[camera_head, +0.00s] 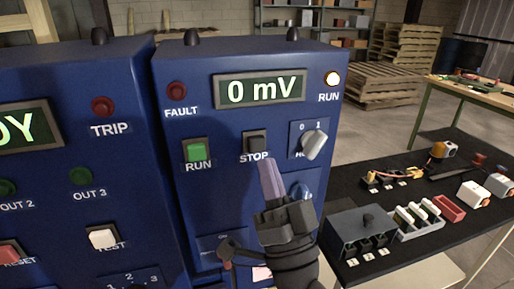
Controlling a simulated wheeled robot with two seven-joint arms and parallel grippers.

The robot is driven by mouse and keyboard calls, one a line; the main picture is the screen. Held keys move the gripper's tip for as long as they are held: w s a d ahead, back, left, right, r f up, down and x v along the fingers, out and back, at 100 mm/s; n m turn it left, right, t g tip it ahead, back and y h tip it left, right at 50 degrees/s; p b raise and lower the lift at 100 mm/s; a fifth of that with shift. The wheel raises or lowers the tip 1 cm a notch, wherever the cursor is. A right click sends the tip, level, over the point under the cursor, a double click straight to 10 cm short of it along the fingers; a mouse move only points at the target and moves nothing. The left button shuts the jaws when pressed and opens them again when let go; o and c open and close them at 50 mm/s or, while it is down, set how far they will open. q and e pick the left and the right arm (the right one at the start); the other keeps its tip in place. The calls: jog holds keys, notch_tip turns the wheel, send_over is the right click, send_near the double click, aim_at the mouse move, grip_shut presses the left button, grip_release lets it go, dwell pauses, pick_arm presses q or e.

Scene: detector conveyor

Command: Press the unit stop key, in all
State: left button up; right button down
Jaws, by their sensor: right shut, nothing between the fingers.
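The blue unit (215,70) stands in front of me with a display (260,89) reading "0 mV". Its dark stop key (255,142) is on the front panel, above the label "STOP". The green run key (196,150) is to its left. The RUN lamp (333,78) glows, and the FAULT lamp (177,91) is dark red. My right gripper (268,166) is shut and empty, its fingertips just below and right of the stop key. I cannot tell whether they touch the panel. My left gripper is not in view.
A selector knob (314,144) sits right of the stop key, and another knob (301,188) is partly hidden by my gripper. A second blue cabinet (60,75) stands at left. A dark table (400,165) with several parts is at right.

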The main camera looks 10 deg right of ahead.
aim_at(256, 144)
jog(key=w, duration=0.2)
jog(key=shift+w, duration=0.4)
jog(key=shift+a, duration=0.1)
dwell(0.9)
dwell(0.7)
jog(key=shift+w, duration=0.4)
